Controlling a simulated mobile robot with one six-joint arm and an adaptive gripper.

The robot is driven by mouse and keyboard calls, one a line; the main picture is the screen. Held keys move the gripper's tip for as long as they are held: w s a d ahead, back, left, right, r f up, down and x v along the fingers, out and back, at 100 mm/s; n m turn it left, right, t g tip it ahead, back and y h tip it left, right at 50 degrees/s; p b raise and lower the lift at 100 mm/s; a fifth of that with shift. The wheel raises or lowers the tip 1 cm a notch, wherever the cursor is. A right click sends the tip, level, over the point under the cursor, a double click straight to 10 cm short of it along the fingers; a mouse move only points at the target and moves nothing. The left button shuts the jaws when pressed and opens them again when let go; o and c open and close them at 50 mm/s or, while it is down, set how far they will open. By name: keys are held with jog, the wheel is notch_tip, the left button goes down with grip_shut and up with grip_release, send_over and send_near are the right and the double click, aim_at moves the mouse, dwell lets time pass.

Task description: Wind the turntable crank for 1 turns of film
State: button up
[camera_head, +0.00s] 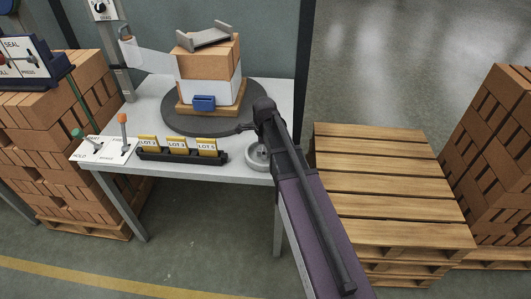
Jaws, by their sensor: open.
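A dark round turntable (174,122) sits on the grey table. On it a wooden base (218,108) carries a stack of orange bricks (222,58); white film (222,90) covers the stack's lower part. A strip of film (152,62) runs from the roll (128,48) on the post to the stack. A grey round piece (257,158), which looks like the crank, is at the table's front right, partly hidden behind my arm. My gripper (240,129) is open, between the turntable's front edge and this piece. I cannot tell whether it touches anything.
A black rack (180,155) with yellow lot cards and a white lever panel (104,149) line the table's front edge. A blue block (204,103) is at the stack's front. Wooden pallets (385,180) stand right; brick piles (507,150) flank the area.

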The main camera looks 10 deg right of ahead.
grip_shut()
jog(key=shift+n, duration=0.5)
jog(key=n, duration=0.3)
jog(key=shift+n, duration=0.5)
jog(key=shift+n, duration=0.4)
